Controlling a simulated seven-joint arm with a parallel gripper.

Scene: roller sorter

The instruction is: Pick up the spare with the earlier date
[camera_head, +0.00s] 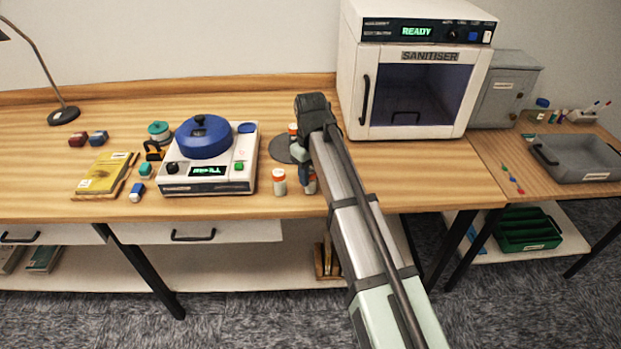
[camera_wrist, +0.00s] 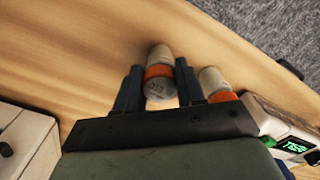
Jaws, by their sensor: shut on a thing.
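Two small white canisters with orange bands stand close together near the bench's front edge. In the head view, my gripper (camera_head: 306,170) reaches down over the right canister (camera_head: 311,187) and partly hides it. In the wrist view, my gripper (camera_wrist: 159,72) is shut on this canister (camera_wrist: 159,88), with one dark finger on each side. Some dark print shows on it, but I cannot read a date. The other canister (camera_head: 279,182) stands just left of my gripper, and in the wrist view it (camera_wrist: 215,80) lies just outside the right finger.
Another orange-topped canister (camera_head: 292,130) is partly hidden behind my arm, by a grey disc (camera_head: 280,150). A white machine with a blue lid (camera_head: 205,135) stands left. The sanitiser (camera_head: 415,80) stands behind to the right. Bare bench lies right of my arm.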

